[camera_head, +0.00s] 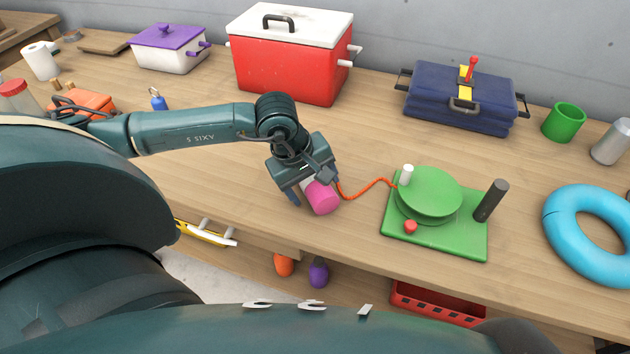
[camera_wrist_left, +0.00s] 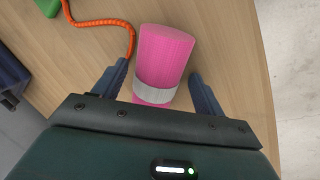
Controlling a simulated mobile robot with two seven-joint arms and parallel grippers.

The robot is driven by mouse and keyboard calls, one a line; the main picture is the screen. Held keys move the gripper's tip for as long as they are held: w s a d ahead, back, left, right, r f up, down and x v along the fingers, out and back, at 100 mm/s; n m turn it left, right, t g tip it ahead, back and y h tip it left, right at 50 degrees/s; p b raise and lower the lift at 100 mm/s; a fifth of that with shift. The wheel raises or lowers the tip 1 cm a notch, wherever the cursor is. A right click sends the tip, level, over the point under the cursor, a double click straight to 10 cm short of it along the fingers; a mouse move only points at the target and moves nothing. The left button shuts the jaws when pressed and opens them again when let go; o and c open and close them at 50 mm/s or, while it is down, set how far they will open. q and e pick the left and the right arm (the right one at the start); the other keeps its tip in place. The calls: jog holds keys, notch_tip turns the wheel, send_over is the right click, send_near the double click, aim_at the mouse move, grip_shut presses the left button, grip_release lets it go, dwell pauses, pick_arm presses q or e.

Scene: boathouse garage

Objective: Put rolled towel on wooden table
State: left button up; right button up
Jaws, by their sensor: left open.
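The rolled towel (camera_head: 321,197) is a pink roll with a pale band, on the wooden table (camera_head: 230,180) near its front edge. In the left wrist view the towel (camera_wrist_left: 166,56) lies between the two fingers of my left gripper (camera_wrist_left: 164,85). The fingers are open, with a gap visible beside the towel on each side. In the head view my left gripper (camera_head: 315,198) reaches over the towel and hides part of it. My right gripper is not in view.
A green board (camera_head: 435,245) with an orange cord (camera_head: 365,190) sits just right of the towel. A red cooler (camera_head: 285,65), blue case (camera_head: 462,100) and purple-lidded box (camera_head: 168,50) stand behind. A blue ring (camera_head: 562,235) lies at the right. The table between gripper and cooler is clear.

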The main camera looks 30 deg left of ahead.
pick_arm(q)
jog(key=v, duration=1.3)
jog(key=shift+w+d, duration=0.1)
jog(key=shift+c, duration=0.4)
grip_shut()
dwell(0.9)
